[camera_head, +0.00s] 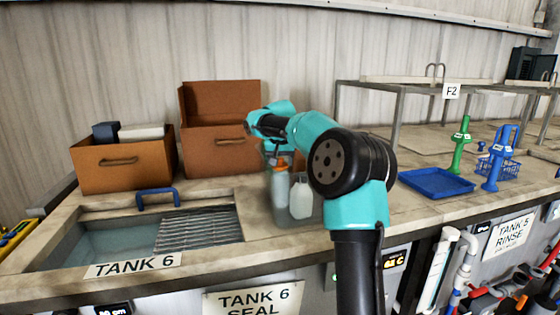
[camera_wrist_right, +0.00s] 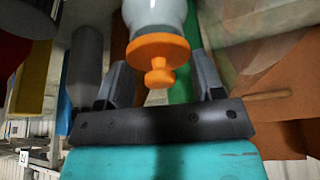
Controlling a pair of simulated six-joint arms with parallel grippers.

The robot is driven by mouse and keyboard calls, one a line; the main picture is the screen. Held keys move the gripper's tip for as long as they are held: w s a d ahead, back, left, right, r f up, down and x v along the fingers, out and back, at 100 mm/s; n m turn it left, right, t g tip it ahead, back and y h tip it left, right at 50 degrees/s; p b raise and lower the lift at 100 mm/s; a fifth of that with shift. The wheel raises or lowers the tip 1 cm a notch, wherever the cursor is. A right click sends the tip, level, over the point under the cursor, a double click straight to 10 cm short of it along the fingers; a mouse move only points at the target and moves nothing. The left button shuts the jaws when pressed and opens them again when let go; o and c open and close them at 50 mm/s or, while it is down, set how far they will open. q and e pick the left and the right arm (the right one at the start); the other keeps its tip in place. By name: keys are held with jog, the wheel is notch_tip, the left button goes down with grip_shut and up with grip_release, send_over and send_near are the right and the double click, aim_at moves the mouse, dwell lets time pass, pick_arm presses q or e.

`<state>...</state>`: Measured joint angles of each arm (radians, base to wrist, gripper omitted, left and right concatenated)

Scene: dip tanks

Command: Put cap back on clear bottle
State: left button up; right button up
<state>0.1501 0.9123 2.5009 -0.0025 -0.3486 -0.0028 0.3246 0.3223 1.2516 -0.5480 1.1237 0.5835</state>
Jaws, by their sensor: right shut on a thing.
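The clear bottle (camera_head: 280,190) stands upright in a see-through bin (camera_head: 290,220) right of the sink. An orange cap (camera_head: 282,167) with a knob is at its top; it also shows in the right wrist view (camera_wrist_right: 158,50), lined up with the bottle's clear shoulder (camera_wrist_right: 155,14). I cannot tell whether the cap is fully seated. My right gripper (camera_head: 279,158) comes down from above at the bottle's top, shut on the cap; its fingers show either side of the cap in the wrist view (camera_wrist_right: 163,80). My left gripper is not in view.
A white bottle (camera_head: 301,198) stands close beside the clear one, under my right arm. Tank 6 (camera_head: 120,236) with a metal rack (camera_head: 195,228) lies left. Brown boxes (camera_head: 122,163) stand behind. A blue tray (camera_head: 437,181) and a green-handled tool (camera_head: 461,146) are right.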

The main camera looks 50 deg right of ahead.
dwell(0.3)
jog(key=o, duration=1)
jog(key=shift+o, duration=0.7)
jog(key=shift+r, duration=3.5)
jog(key=shift+c, duration=0.3)
grip_shut()
